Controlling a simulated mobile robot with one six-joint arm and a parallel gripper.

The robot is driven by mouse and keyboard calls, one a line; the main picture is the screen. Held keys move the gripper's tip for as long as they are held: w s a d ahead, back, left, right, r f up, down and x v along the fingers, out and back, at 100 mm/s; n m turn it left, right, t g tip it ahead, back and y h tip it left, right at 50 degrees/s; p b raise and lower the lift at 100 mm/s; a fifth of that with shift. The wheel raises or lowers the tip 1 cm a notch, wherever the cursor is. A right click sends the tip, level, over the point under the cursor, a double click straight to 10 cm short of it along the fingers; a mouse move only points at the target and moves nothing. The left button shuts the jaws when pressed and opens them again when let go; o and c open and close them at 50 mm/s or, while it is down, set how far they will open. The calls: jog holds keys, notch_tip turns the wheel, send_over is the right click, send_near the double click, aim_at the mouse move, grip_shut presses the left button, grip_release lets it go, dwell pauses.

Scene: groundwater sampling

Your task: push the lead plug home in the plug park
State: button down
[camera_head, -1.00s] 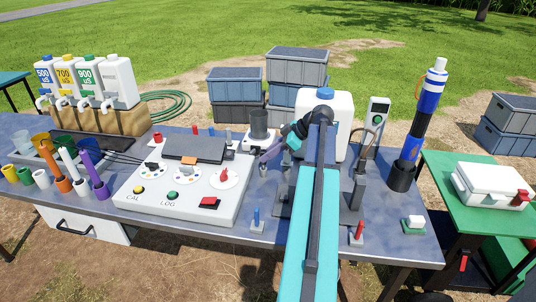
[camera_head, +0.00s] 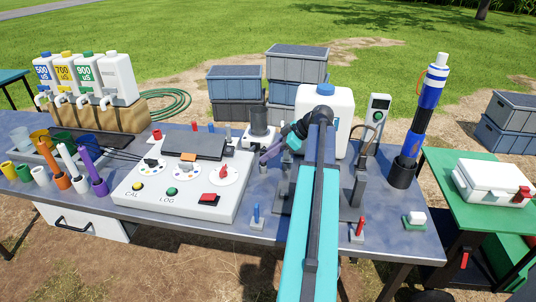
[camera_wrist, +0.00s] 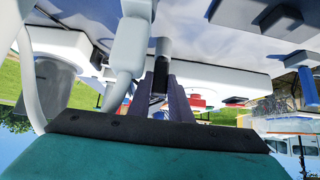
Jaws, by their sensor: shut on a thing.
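My gripper (camera_head: 265,158) reaches down to the left over the bench, behind the right end of the white control panel. In the wrist view the two dark fingers (camera_wrist: 160,100) are closed on a slim black plug-like piece (camera_wrist: 162,58), which I take for the lead plug. Its far end points at a pale surface. I cannot tell how deep it sits or whether it is seated. A small grey post (camera_head: 263,169) stands just below the fingertips in the head view; I cannot tell whether it is the plug park.
The white control panel (camera_head: 222,211) with knobs and buttons lies to the left. A dark cup on a white base (camera_head: 257,135) stands behind the gripper. A white jug (camera_head: 340,110) stands behind the arm. Small blue (camera_head: 256,214) and red (camera_head: 361,226) posts stand along the front edge.

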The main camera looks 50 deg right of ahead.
jog(key=c, duration=1.5)
grip_release()
jog(key=shift+c, duration=0.2)
jog(key=shift+s, duration=0.1)
jog(key=b+v, duration=0.2)
jog(key=v, duration=1.1)
jog(key=shift+s+d+r, duration=0.15)
jog(key=shift+s+r, duration=0.05)
jog(key=shift+s, duration=0.05)
